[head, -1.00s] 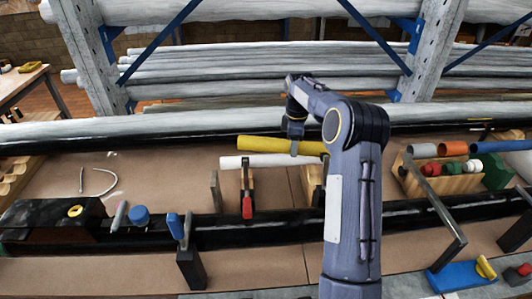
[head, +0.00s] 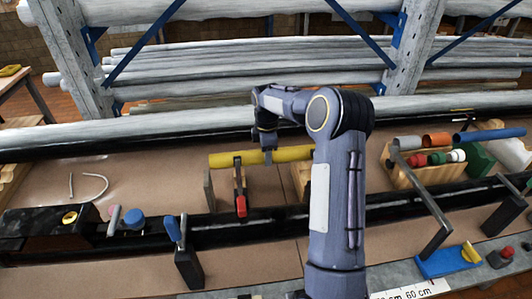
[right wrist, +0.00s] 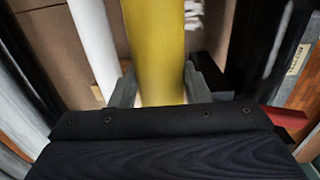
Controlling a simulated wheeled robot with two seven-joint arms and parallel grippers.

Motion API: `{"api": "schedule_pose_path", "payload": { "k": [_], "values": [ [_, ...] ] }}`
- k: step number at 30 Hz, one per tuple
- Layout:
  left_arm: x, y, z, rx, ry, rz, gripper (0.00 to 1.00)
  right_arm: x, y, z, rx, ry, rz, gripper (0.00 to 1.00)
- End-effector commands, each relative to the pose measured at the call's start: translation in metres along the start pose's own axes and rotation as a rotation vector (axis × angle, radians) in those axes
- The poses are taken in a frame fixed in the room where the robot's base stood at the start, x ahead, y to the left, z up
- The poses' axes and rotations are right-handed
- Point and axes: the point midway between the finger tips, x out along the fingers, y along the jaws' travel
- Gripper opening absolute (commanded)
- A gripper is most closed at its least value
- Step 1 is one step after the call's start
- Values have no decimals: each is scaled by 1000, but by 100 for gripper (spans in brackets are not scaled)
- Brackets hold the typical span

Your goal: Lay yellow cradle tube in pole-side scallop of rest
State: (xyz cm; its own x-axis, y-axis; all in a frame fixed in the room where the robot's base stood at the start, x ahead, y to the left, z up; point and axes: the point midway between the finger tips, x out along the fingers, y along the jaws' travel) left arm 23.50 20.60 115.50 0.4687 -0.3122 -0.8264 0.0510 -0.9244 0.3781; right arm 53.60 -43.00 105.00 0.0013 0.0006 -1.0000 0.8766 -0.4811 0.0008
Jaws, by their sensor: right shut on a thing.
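The yellow cradle tube (head: 226,159) lies level across the middle of the bench in the head view. My right gripper (head: 268,155) is shut on it near its middle. In the right wrist view the tube (right wrist: 155,40) runs between the fingers (right wrist: 160,88). A white tube (right wrist: 93,40) runs beside it on the left there, and does not show in the head view. The rest seems to be the upright wooden pieces (head: 208,191) under the tube. Their scallops are hidden, and I cannot tell whether the tube touches them. My left gripper is not in view.
A long black pole (head: 230,236) crosses the bench nearer me. A wooden block with coloured tubes and caps (head: 430,172) stands at right.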

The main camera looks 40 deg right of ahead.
Motion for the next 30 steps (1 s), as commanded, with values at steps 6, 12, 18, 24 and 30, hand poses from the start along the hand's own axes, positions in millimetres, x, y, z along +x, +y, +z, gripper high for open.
{"api": "schedule_pose_path", "payload": {
  "k": [6, 12, 18, 24, 30],
  "values": [
    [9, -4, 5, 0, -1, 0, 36, 15, 0, 0, 1, 0, 0, 10],
    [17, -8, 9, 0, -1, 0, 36, 31, 0, 0, 1, 0, 0, 10],
    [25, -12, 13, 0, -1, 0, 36, 47, 0, 0, 1, 0, 0, 10],
    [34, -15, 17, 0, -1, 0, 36, 63, 0, 0, 1, 0, -1, 10],
    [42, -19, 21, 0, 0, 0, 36, 79, 0, 0, 1, 0, 0, 10]
  ]
}}
